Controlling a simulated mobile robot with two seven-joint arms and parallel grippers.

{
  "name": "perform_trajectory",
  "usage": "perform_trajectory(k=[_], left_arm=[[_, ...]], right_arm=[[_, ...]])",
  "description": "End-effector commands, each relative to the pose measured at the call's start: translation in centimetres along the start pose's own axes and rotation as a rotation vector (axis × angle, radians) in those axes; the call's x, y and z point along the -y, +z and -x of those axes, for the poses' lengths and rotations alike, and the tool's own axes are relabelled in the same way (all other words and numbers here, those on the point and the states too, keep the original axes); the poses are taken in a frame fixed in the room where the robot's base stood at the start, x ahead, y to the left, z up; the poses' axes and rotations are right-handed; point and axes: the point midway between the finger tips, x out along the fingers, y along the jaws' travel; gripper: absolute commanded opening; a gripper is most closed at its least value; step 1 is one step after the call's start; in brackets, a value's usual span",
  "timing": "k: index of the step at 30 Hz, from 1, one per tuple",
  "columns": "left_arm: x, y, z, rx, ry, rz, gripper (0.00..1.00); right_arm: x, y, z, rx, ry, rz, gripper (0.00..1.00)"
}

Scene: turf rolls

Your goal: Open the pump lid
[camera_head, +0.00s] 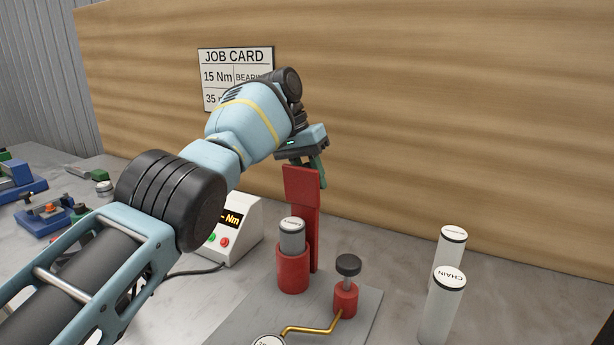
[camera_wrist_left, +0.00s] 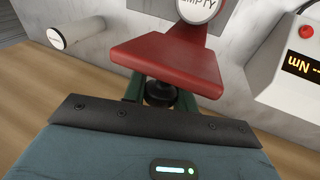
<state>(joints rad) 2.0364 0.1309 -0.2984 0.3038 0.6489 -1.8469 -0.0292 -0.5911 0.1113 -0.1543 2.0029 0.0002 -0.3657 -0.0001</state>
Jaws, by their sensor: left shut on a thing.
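The pump stands on a grey base plate (camera_head: 255,315). Its red cylinder (camera_head: 293,272) holds a grey cartridge (camera_head: 292,238), labelled EMPTY in the wrist view (camera_wrist_left: 200,6). The flat red lid (camera_head: 301,186) stands raised and tilted at the top of a red post (camera_head: 314,235) behind the cylinder, clear of the cartridge. In the wrist view the lid (camera_wrist_left: 170,62) lies across the jaws. My left gripper (camera_head: 318,170) is at the lid's far side, its green fingers (camera_wrist_left: 158,92) shut around a dark knob (camera_wrist_left: 160,93) there, partly hidden by the lid. My right gripper is out of view.
A small red fitting with a black knob (camera_head: 347,266) and a brass pipe (camera_head: 312,330) sit on the plate. Two white cylinders (camera_head: 442,300) stand at right. A white Nm display box (camera_head: 238,232) is left of the pump. A wooden wall (camera_head: 450,120) rises behind.

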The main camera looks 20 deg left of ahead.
Motion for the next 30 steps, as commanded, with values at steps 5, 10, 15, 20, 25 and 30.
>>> perform_trajectory(k=[5,10,15,20,25,30], left_arm=[[-0.09,0.00,-0.08,0.002,-0.001,0.003,0.00],[-0.08,0.00,-0.09,0.003,-0.001,0.003,0.00],[-0.08,0.00,-0.10,0.003,-0.001,0.004,0.35],[-0.09,0.02,-0.10,0.004,-0.001,0.003,0.49],[-0.09,0.03,-0.08,0.004,-0.001,0.002,0.49],[-0.32,0.14,0.53,0.003,-0.001,0.002,0.49]], right_arm=[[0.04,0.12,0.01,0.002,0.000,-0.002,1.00],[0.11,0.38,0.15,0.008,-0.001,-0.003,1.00],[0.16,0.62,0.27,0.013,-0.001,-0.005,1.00],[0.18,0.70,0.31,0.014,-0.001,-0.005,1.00],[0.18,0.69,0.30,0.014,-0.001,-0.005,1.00],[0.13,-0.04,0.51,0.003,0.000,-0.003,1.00]])
